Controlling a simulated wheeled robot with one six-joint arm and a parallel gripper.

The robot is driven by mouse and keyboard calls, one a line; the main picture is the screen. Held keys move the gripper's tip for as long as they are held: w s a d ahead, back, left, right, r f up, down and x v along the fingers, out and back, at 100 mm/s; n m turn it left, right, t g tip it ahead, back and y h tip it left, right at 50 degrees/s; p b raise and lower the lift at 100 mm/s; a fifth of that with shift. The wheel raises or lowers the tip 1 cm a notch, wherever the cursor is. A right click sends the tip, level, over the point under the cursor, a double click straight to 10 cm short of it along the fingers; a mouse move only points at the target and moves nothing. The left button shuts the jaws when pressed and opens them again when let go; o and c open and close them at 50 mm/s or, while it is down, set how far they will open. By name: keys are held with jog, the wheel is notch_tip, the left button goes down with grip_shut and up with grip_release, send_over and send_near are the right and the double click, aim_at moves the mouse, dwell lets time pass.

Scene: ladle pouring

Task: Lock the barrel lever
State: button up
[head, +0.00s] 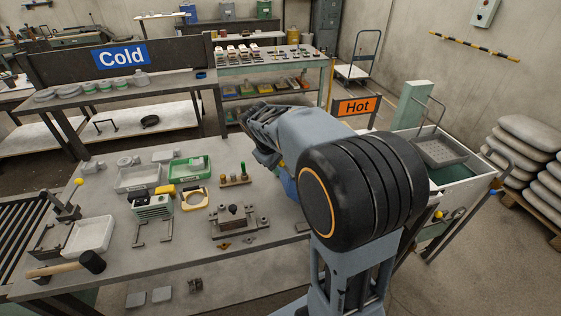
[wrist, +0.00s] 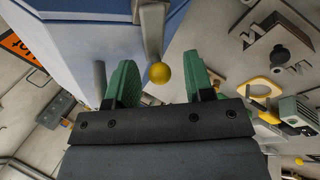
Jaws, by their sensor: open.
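The lever (wrist: 151,30) is a grey metal bar ending in a yellow ball knob (wrist: 160,73). It shows in the wrist view against a blue surface (wrist: 75,35), which seems to be the barrel. My gripper (wrist: 160,84) is open, with one green finger on each side of the knob. The knob appears between the fingers, and I see no clear contact. How far the knob lies from the fingers in depth cannot be told. In the head view my arm hides the gripper and the lever, and only a small blue patch (head: 288,186) shows beside it.
The workbench (head: 120,265) holds trays, a mallet (head: 70,267), a fixture (head: 238,222) and a green tray (head: 189,168). An orange Hot sign (head: 357,106) stands behind my arm. A cart (head: 468,175) with a grey basket (head: 440,152) is at right.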

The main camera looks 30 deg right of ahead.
jog(key=shift+c, duration=0.3)
grip_shut()
jog(key=shift+d+f+m+b, duration=0.2)
jog(key=shift+m+b, duration=0.2)
jog(key=shift+b, duration=0.65)
jog(key=shift+m+t+b, duration=0.3)
jog(key=shift+m+b, duration=0.1)
jog(key=shift+b, duration=0.25)
jog(key=shift+d+r+m+h+b, duration=0.25)
jog(key=shift+r+m+h+b, duration=0.15)
jog(key=shift+m+b, duration=0.3)
jog(key=shift+r, duration=0.2)
